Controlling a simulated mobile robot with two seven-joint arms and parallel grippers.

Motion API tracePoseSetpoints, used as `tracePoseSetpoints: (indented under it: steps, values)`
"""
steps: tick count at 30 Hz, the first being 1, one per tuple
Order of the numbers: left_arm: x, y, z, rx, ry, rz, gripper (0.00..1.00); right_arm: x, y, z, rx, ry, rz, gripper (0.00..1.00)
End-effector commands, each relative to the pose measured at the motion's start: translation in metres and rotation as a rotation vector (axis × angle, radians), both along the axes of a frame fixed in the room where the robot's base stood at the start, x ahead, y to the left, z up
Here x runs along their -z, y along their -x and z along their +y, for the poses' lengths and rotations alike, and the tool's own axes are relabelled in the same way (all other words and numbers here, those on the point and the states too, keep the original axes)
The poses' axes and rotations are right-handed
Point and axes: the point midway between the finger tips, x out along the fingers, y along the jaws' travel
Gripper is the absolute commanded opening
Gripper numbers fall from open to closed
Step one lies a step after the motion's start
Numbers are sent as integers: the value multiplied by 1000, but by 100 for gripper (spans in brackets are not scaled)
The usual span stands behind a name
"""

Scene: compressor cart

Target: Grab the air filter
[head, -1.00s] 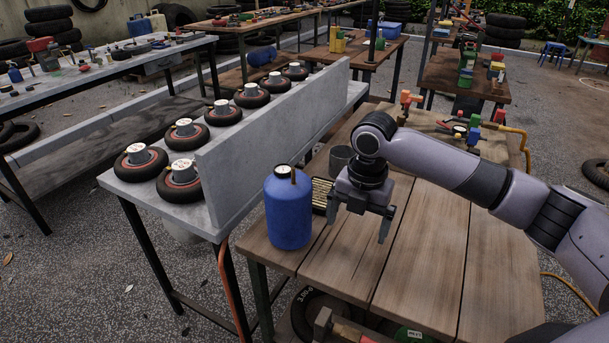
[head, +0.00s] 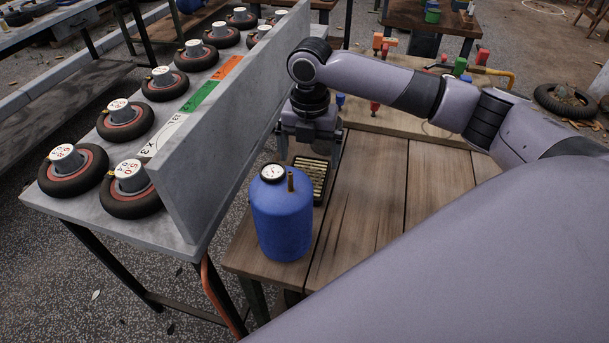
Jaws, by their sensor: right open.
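The air filter (head: 319,190), a dark-framed block with pale yellowish pleats, lies on the wooden table (head: 372,205) just behind and right of the blue tank (head: 282,222). My right gripper (head: 310,155) is open at the filter's far end, one finger to each side of it as seen from here. I cannot tell whether the fingers touch the filter or are still above it. The gripper body hides what lies behind it, and the tank covers part of the filter's near left side. My left gripper is not in view.
A grey upright panel (head: 225,125) stands left of the filter, on a bench (head: 75,205) with several small wheels with gauges. Red and blue valve fittings (head: 375,107) lie behind my right arm. The table boards right of the filter are clear.

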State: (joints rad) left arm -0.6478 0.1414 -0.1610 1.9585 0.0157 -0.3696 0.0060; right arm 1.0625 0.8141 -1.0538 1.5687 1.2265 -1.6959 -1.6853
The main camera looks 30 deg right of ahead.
Motion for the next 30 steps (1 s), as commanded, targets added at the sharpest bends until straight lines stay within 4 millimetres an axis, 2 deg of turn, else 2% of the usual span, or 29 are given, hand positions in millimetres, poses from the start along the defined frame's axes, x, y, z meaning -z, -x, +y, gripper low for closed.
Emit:
tracePoseSetpoints:
  steps: [6, 9, 18, 22, 23, 30]
  values:
    - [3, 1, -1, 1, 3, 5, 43, 34, -3, -1, -2, -1, 2, 100]
    - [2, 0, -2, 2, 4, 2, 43, 45, -2, -1, -2, -1, 1, 100]
    - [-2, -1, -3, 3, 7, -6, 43, 48, -2, -1, -2, -1, -1, 100]
    - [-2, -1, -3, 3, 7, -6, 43, 48, -2, -1, -2, -1, -1, 58]
    - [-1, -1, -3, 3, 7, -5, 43, 48, -2, -1, -2, -1, -1, 51]
    - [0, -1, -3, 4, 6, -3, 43, 47, -3, -1, -2, -1, -2, 52]
